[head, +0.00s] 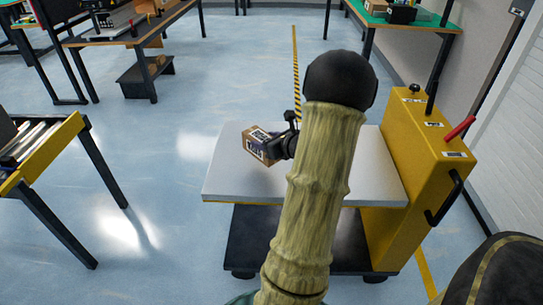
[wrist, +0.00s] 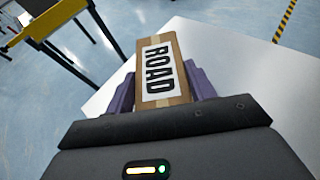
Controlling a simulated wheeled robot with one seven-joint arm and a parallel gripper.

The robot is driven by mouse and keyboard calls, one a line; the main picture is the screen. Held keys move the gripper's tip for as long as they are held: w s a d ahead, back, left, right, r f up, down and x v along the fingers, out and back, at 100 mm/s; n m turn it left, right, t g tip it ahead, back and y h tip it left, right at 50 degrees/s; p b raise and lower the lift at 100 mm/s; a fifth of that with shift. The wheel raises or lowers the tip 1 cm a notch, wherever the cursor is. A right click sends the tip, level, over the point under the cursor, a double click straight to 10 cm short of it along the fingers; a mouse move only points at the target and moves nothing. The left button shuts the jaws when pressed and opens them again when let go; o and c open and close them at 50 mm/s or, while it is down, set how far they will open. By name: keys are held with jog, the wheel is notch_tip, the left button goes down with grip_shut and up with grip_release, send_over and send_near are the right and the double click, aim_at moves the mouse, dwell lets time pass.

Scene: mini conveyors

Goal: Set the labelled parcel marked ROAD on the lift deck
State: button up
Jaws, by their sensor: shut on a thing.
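The cardboard parcel (head: 256,144) has a white label that reads ROAD in the wrist view (wrist: 158,68). My gripper (head: 276,148) is shut on it, with a purple finger along each side in the wrist view (wrist: 160,92). The parcel is over the left part of the lift deck (head: 225,180), a flat light-grey plate. I cannot tell whether the parcel touches the deck or is a little above it. My arm hides the middle of the deck in the head view.
The lift's yellow column (head: 400,180), with a red lever (head: 460,129), stands at the deck's right. A yellow-sided roller conveyor (head: 45,150) is at the left. Workbenches (head: 130,30) stand at the back. The deck's left front surface is bare.

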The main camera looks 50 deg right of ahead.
jog(key=shift+f, duration=0.4)
jog(key=shift+f+b, duration=0.65)
jog(key=shift+f, duration=1.2)
jog(key=shift+f, duration=0.1)
jog(key=shift+f, duration=0.1)
jog(key=o, duration=1.2)
